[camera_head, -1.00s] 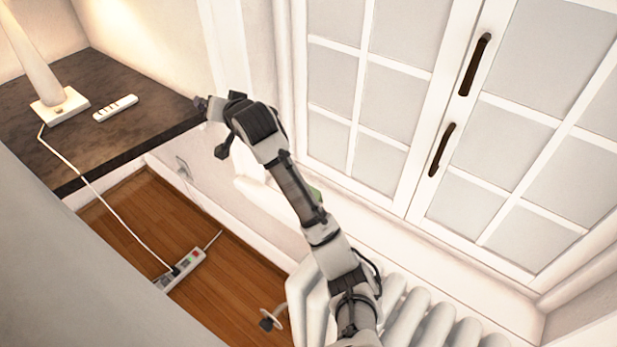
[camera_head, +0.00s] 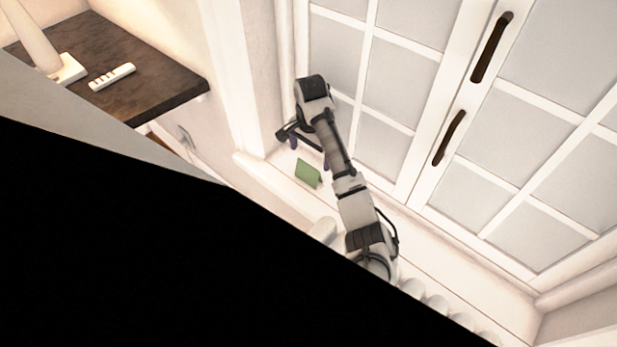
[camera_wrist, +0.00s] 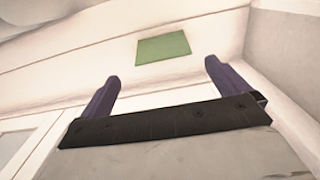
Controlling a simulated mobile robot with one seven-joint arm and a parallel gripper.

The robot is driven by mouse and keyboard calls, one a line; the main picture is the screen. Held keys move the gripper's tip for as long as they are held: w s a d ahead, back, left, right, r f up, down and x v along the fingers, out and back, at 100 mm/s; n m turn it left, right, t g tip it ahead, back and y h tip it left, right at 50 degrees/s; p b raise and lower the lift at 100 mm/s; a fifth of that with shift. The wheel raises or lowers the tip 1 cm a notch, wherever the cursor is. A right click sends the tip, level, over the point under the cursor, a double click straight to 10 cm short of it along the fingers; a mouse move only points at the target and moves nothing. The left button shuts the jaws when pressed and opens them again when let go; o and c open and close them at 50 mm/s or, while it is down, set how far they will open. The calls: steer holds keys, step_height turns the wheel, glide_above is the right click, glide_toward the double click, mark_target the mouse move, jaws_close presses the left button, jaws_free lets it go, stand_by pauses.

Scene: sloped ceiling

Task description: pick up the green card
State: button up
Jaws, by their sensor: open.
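Tall window doors with dark handles (camera_head: 491,47) rise behind the sill. A white radiator (camera_head: 440,303) lies below it. A dark shelf (camera_head: 150,85) with a white remote (camera_head: 112,76) and a lamp base (camera_head: 68,69) is at left. Black fills the lower left.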

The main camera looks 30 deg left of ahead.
steer(key=shift+f+b, duration=0.55)
steer(key=shift+f, duration=0.55)
steer(key=shift+a+f, duration=0.2)
steer(key=shift+f, duration=1.9)
steer(key=shift+c, duration=0.4)
steer(key=c, duration=0.9)
steer(key=shift+r, duration=0.1)
